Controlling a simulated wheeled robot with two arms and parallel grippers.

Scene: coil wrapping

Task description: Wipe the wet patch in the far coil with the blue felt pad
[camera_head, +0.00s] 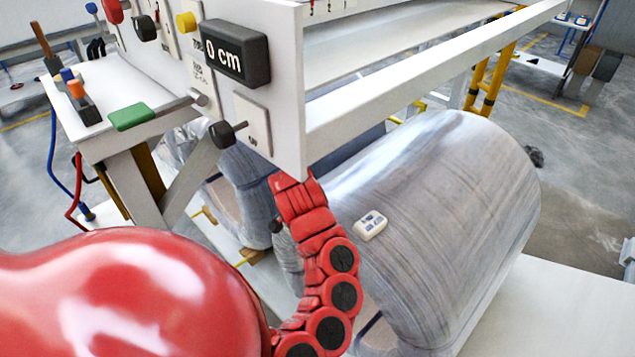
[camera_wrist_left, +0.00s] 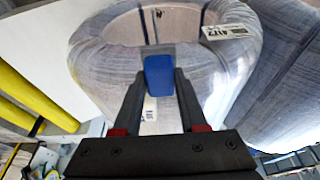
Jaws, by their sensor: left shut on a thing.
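The blue felt pad (camera_wrist_left: 159,76) is held between the fingertips of my left gripper (camera_wrist_left: 160,88) in the left wrist view. The gripper is shut on it. Beyond the pad stands a film-wrapped coil (camera_wrist_left: 105,62) with a round opening; the pad overlaps the near rim in the picture, and I cannot tell whether it touches. No wet patch can be made out. In the head view my red left arm reaches up beside the machine frame, and its gripper is hidden. A far coil (camera_head: 238,172) shows partly behind the panel. My right gripper is not in view.
A large wrapped coil (camera_head: 440,200) lies at the right with a small white device (camera_head: 370,224) on it. The white machine frame (camera_head: 420,85) crosses above. A side table (camera_head: 170,122) holds a green block (camera_head: 131,117). Another coil (camera_wrist_left: 285,85) stands right in the wrist view.

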